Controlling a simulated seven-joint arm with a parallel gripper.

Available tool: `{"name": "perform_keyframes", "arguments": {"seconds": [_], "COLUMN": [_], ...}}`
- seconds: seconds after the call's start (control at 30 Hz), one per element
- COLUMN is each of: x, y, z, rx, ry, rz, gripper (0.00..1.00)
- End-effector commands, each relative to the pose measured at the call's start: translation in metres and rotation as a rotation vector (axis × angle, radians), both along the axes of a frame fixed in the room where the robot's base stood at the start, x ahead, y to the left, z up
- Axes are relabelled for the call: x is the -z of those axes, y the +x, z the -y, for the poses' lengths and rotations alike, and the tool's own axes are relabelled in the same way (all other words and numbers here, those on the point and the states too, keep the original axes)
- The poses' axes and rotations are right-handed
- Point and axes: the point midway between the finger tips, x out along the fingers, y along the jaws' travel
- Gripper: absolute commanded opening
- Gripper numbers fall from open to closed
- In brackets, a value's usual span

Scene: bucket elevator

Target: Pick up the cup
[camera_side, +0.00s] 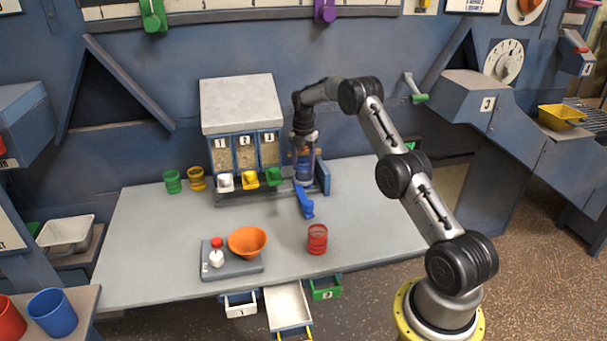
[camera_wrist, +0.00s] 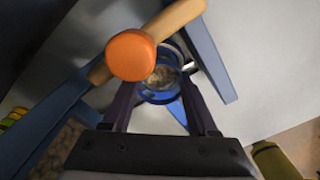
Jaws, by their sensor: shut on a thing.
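A blue cup (camera_wrist: 172,96) sits between the fingers of my gripper (camera_wrist: 160,108) in the wrist view. My gripper is shut on it, and grainy brown material shows inside the cup. In the side view my gripper (camera_side: 304,172) is at the right side of the numbered dispenser, pointing down; the cup there is mostly hidden by the fingers and frame. A wooden rod with an orange end (camera_wrist: 131,55) crosses just above the cup's rim in the wrist view. Other cups stand on the table: green (camera_side: 172,182), yellow (camera_side: 196,179) and red (camera_side: 317,240).
The dispenser (camera_side: 242,106) has numbered bins and coloured spouts. A blue lever (camera_side: 305,203) projects from the blue frame (camera_side: 322,175) by my gripper. An orange bowl (camera_side: 247,241) sits on a grey scale (camera_side: 226,270).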

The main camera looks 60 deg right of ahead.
Motion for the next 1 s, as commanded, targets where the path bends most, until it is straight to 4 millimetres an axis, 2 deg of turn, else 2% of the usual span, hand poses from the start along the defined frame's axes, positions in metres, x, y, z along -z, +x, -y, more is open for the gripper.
{"name": "perform_keyframes", "arguments": {"seconds": [0.33, 0.57, 0.77, 0.93, 1.0], "x": [-0.006, -0.034, -0.063, -0.097, -0.1], "y": [0.001, 0.001, -0.021, -0.045, -0.057], "z": [0.0, 0.001, -0.014, -0.029, -0.038], "rx": [0.0, 0.0, 0.0, 0.0, 0.0], "ry": [-0.002, -0.003, -0.003, -0.003, 0.0], "rz": [0.002, 0.004, 0.003, 0.004, 0.0], "gripper": [0.0, 0.0, 0.0, 0.0, 0.0]}}
